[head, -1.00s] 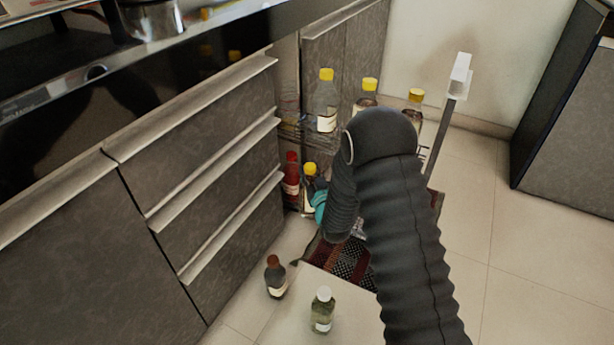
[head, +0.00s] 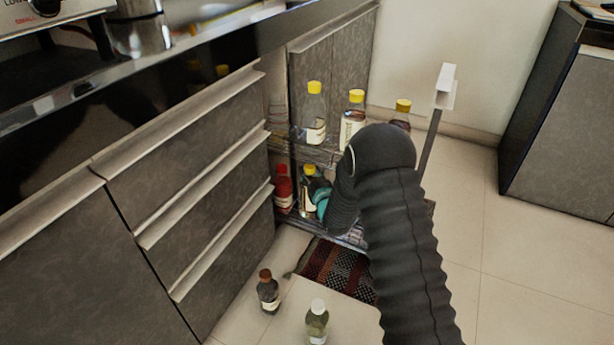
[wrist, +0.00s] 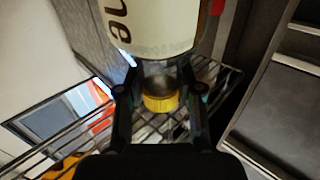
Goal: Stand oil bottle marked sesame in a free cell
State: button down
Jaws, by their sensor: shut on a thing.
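In the head view my gripper (head: 322,203), with teal fingers, is partly hidden behind my wrist at the rack's lower level. It is shut on a yellow-capped oil bottle (head: 308,188), held upright beside a red bottle (head: 283,190). In the wrist view the held bottle (wrist: 155,30) shows a cream label with only a few end letters readable. Its yellow cap (wrist: 160,101) shows between the fingers. The wire rack (head: 320,155) has two levels. I cannot tell whether the bottle's base touches the lower level, and the cells there are mostly hidden.
Yellow-capped bottles (head: 315,115), (head: 353,120) and (head: 402,112) stand on the upper level. A brown-capped bottle (head: 268,292) and a white-capped bottle (head: 316,322) stand in front. A patterned mat (head: 338,270) lies below. Drawers (head: 215,200) close off the left; floor is free at right.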

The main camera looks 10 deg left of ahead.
jog(key=shift+w+d+r, duration=0.1)
jog(key=shift+w+d, duration=0.1)
jog(key=shift+w, duration=0.4)
jog(key=shift+w+d, duration=0.2)
jog(key=shift+w, duration=0.45)
jog(key=shift+f, duration=2.65)
jog(key=c, duration=0.7)
grip_release()
jog(key=shift+f, duration=0.1)
